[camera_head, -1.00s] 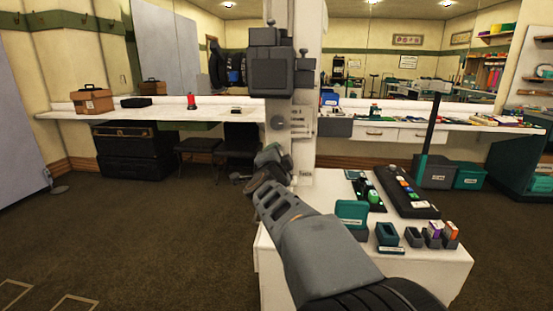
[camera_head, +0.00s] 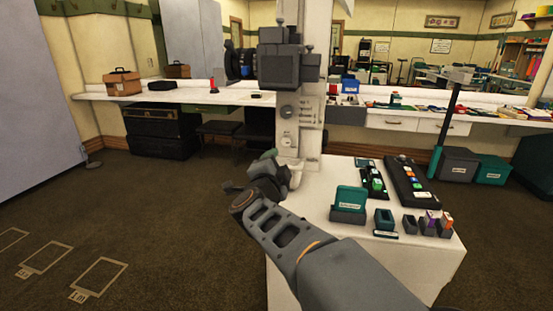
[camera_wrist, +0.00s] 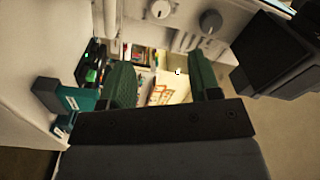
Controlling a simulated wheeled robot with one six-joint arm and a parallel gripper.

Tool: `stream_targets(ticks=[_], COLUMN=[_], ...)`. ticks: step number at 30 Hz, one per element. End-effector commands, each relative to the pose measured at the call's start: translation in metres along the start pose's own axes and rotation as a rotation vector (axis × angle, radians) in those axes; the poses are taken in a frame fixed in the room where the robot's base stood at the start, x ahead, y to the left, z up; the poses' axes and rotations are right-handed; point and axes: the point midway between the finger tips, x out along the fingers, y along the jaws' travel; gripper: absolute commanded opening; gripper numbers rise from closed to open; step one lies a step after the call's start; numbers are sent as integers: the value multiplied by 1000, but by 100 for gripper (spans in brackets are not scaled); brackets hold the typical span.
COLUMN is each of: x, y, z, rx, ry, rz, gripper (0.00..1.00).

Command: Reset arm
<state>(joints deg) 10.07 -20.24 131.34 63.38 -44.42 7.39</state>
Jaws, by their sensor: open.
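My arm (camera_head: 325,255) reaches from the lower right of the head view up toward the white pillar. My gripper (camera_head: 266,160) is at its end, in front of the pillar and beside the left edge of the white table. It looks small and partly hidden by the wrist there. In the wrist view my gripper (camera_wrist: 165,72) shows two green fingers set wide apart, with nothing held between them.
The white table (camera_head: 345,265) bears a teal box (camera_head: 350,200), a dark strip with coloured buttons (camera_head: 411,182) and several small holders. The white pillar (camera_head: 298,110) carries dark boxes and knobs. Open carpet (camera_head: 150,220) lies to the left.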

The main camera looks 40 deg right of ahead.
Motion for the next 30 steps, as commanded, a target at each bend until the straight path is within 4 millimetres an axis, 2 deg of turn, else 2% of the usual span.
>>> stream_targets(ticks=[21,23,26,29,30], x=[-6,-8,-14,-33,-45], y=[-5,-13,-39,-75,-88], z=[5,7,18,38,47], rx=[-3,-18,-80,-203,-272], ry=[-16,-45,-168,-382,-485], rz=[-7,-18,-58,-119,-143], gripper=[57,57,57,57,57])
